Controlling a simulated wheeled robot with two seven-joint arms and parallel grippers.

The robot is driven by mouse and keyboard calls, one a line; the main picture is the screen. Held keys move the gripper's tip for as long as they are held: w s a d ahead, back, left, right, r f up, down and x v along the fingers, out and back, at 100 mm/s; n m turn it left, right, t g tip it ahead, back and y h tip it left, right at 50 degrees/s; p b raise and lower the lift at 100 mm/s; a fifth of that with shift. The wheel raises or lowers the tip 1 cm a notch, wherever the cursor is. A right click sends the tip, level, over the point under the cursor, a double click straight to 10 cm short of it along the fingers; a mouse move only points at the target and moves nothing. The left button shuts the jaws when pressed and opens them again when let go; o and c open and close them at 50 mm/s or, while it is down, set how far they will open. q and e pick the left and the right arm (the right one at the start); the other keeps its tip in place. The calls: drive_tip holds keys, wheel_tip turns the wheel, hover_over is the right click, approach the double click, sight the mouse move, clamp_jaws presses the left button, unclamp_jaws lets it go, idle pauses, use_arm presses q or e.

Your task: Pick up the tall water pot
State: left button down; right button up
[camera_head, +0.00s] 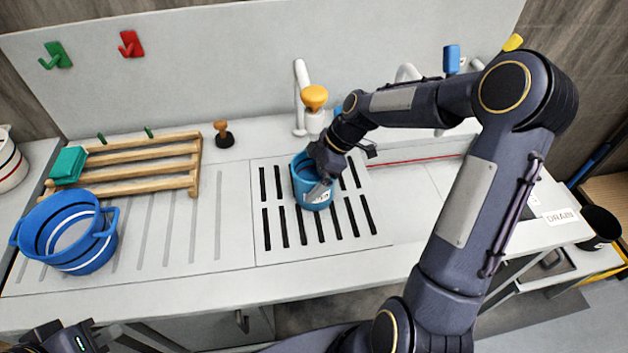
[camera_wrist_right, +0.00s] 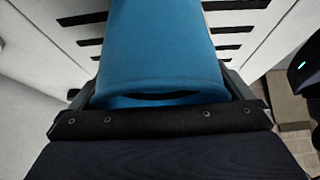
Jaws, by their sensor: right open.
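The tall water pot (camera_head: 303,172) is a blue cylinder with a white label, upright on the slotted drain grate in the middle of the counter. My right gripper (camera_head: 326,180) reaches down over it from the right and hides part of its rim and side. In the right wrist view the blue pot (camera_wrist_right: 160,50) fills the space between the open jaws; whether they touch it I cannot tell. My left gripper (camera_head: 60,340) shows only partly at the lower left corner, far from the pot, and its jaws are not clear.
A wide blue tub with handles (camera_head: 88,262) stands on the left of the counter. Behind it is a wooden rack (camera_head: 150,172) with a green block (camera_head: 68,165). The counter's front strip is clear.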

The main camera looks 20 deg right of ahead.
drive_tip(key=c, duration=0.9)
drive_tip(key=shift+c, duration=0.9)
drive_tip(key=shift+r, duration=0.1)
